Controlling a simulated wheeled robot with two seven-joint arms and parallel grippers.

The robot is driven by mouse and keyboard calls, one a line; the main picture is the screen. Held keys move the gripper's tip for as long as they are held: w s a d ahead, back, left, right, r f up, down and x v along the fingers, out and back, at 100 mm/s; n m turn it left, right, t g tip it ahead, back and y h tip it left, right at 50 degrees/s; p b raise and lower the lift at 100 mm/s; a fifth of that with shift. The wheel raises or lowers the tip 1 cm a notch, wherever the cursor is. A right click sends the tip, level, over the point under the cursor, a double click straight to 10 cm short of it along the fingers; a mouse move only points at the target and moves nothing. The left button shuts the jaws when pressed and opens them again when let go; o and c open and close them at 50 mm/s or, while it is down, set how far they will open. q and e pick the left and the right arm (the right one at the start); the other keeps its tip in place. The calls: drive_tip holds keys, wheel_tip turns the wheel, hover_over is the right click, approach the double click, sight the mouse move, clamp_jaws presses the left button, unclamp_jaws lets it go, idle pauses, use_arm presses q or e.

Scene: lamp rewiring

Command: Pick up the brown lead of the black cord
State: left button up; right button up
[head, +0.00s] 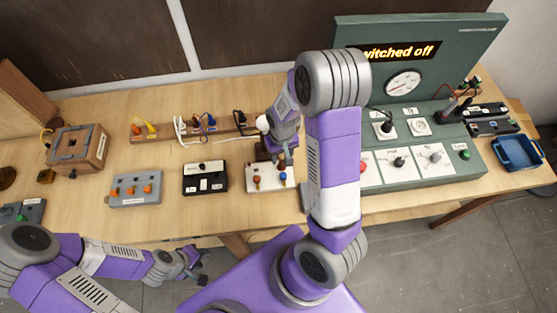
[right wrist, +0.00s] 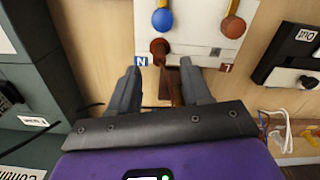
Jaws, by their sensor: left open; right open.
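My right gripper (right wrist: 160,75) is open, its fingers pointing at the edge of a white terminal block (right wrist: 195,12). The block has a blue knob (right wrist: 162,20), an orange-brown knob (right wrist: 233,27) and N and L labels. A narrow brown piece (right wrist: 172,88), probably the brown lead, lies between the open fingers and is not gripped. A dark red-brown round end (right wrist: 158,46) shows just beyond it. A dark cord (right wrist: 88,106) runs beside the left finger. In the head view the right gripper (head: 285,157) is above the block (head: 270,187). My left gripper (head: 192,264) is open and empty at the table's front.
A black switch box (head: 205,178) and a grey block with orange levers (head: 135,190) stand to the left. A rack (head: 160,135) with plugs is behind. The green test panel (head: 425,170) stands close on the right, with a blue tray (head: 518,152) beyond.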

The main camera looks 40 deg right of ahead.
sight(282, 162)
wheel_tip(282, 162, down, 6)
drive_tip(key=shift+s+r, duration=0.1)
drive_tip(key=shift+r, duration=0.1)
clamp_jaws()
